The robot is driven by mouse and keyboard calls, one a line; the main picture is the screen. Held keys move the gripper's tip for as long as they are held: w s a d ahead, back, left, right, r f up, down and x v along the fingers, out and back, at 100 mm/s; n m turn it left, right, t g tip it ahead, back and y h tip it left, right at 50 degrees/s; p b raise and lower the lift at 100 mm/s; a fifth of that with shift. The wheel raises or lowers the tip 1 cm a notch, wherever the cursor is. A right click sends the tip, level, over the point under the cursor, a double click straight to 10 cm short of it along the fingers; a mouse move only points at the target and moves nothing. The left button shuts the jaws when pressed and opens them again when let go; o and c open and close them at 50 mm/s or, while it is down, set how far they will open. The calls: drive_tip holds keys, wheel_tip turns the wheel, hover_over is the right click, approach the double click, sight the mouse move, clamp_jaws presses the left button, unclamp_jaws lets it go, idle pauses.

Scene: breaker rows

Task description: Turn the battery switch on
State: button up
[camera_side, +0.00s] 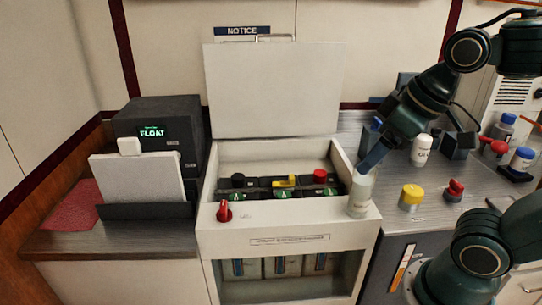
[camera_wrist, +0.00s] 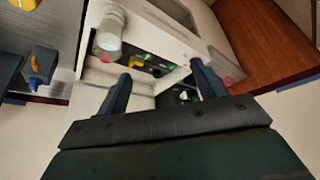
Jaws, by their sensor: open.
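The likely battery switch is a red knob (camera_side: 224,211) on the front left rim of the white battery box (camera_side: 290,226). Its exact setting is hard to read. My gripper (camera_side: 367,166) is above the box's right side, well to the right of the knob. In the wrist view its two fingers are apart with nothing between them, and the open gripper (camera_wrist: 160,71) faces the box interior. A pale bottle (camera_side: 360,193) stands upright on the box's front right corner, close below the fingers. It also shows in the wrist view (camera_wrist: 108,37).
The box lid (camera_side: 273,95) stands open behind. Inside are batteries with black, yellow and red caps (camera_side: 284,182). At right are a yellow-topped jar (camera_side: 411,197), a red-handled item (camera_side: 454,190) and a white bottle (camera_side: 421,150). A black FLOAT display unit (camera_side: 158,128) stands left.

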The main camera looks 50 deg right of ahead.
drive_tip(key=w+a+r+n+g, duration=0.1)
drive_tip(key=w+a+r+n, duration=0.15)
drive_tip(key=w, duration=0.55)
drive_tip(key=n+g, duration=0.4)
drive_tip(key=n, duration=0.2)
hover_over(223, 206)
wheel_tip(223, 206, down, 9)
drive_tip(key=shift+f, duration=0.1)
wheel_tip(223, 206, down, 14)
drive_tip(key=shift+r, duration=0.25)
drive_tip(key=c, duration=1)
